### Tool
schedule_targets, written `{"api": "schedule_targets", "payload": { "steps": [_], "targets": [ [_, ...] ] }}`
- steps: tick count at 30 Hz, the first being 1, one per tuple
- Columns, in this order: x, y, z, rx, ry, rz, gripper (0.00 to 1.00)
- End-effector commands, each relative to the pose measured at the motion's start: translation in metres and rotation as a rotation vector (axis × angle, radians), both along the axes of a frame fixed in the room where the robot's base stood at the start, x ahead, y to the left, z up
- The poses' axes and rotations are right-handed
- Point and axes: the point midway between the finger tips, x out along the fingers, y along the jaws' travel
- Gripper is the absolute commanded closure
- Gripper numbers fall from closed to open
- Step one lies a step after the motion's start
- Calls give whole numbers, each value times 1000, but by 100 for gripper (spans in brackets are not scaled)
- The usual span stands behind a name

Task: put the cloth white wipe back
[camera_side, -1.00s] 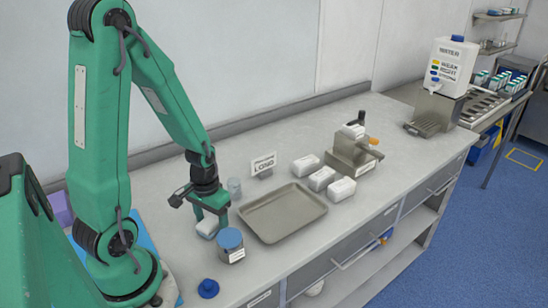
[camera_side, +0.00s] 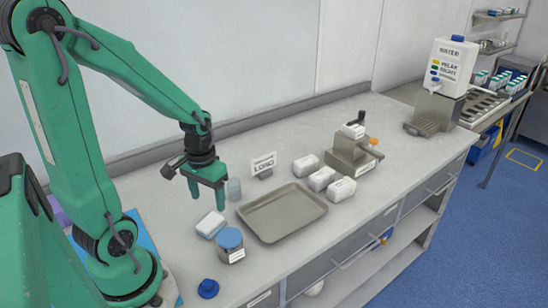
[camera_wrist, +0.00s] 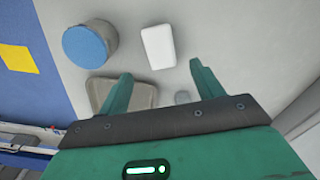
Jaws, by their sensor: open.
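A white block-shaped wipe (camera_side: 210,225) lies flat on the counter, behind and left of a blue-lidded jar (camera_side: 230,245). In the wrist view the white wipe (camera_wrist: 158,47) lies beyond my fingertips, right of the blue lid (camera_wrist: 90,44). My green gripper (camera_side: 209,196) is raised above the counter, with its two fingers apart and nothing between them. It also shows in the wrist view (camera_wrist: 160,70). I cannot tell whether the wipe is cloth.
A metal tray (camera_side: 283,213) lies right of the jar. Several white packs (camera_side: 321,179) stand beyond it, near a metal device with a crank (camera_side: 353,150). A small clear cup (camera_side: 234,189) and a sign (camera_side: 263,164) stand behind the tray. A blue cap (camera_side: 208,288) lies in front.

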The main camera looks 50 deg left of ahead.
Motion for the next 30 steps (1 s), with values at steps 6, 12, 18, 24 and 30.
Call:
{"api": "schedule_targets", "payload": {
  "steps": [6, 12, 18, 24, 30],
  "targets": [
    [1, 0, 26, 2, -4, 0, 34],
    [0, 0, 39, 0, -1, 0, 34],
    [0, 0, 41, 0, 0, 0, 34],
    [0, 0, 41, 0, 0, 0, 34],
    [0, 0, 41, 0, 0, 0, 34]
  ]
}}
